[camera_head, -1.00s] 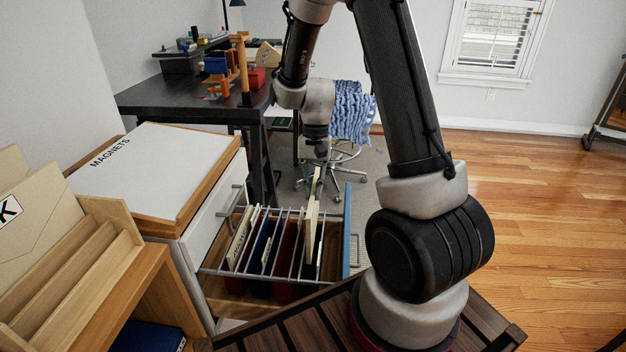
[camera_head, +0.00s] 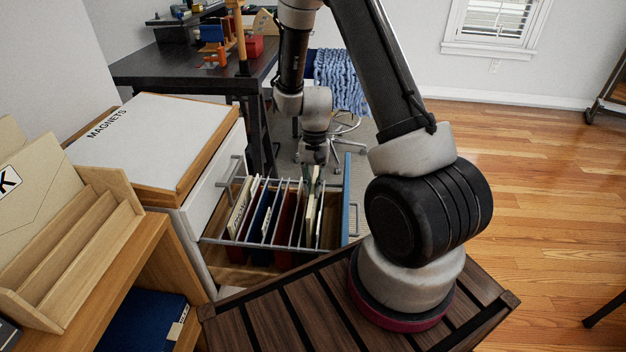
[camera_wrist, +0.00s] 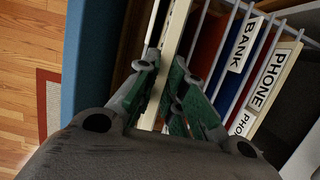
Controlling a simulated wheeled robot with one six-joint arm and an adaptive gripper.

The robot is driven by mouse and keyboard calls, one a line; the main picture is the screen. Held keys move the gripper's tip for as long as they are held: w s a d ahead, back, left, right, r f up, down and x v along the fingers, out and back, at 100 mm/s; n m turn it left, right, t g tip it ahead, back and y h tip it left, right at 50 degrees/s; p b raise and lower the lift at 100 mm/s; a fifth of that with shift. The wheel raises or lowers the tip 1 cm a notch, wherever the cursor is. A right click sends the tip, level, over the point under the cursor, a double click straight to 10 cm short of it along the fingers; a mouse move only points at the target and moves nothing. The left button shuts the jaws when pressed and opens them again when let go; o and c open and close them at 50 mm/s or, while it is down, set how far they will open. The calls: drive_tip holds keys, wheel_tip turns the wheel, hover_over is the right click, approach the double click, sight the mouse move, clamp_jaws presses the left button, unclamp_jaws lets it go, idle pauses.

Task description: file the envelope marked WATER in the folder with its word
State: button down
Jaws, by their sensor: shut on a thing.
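My gripper (camera_head: 313,172) points down over the open file drawer and is shut on a cream envelope (camera_head: 309,216). The wrist view shows the green fingers (camera_wrist: 163,82) closed on the envelope's upper edge (camera_wrist: 174,36). The envelope stands upright among the drawer's rails, near its right side; its lower part is hidden. No word can be read on it. Hanging folders to its left in the head view are blue (camera_head: 262,218) and red (camera_head: 285,222). The wrist view shows a BANK label (camera_wrist: 245,46) and PHONE labels (camera_wrist: 264,82). No WATER label is readable.
The drawer's blue front (camera_head: 347,195) stands close to the right of my gripper. A white-topped cabinet (camera_head: 160,150) marked MAGNETS is at left, with a wooden envelope rack (camera_head: 85,250) nearer. A dark desk (camera_head: 150,75) and a chair with a blue throw (camera_head: 342,85) stand behind.

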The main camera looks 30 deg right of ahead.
drive_tip(key=shift+f, duration=0.35)
drive_tip(key=c, duration=1.4)
unclamp_jaws()
drive_tip(key=shift+c, duration=0.2)
drive_tip(key=v, duration=1.2)
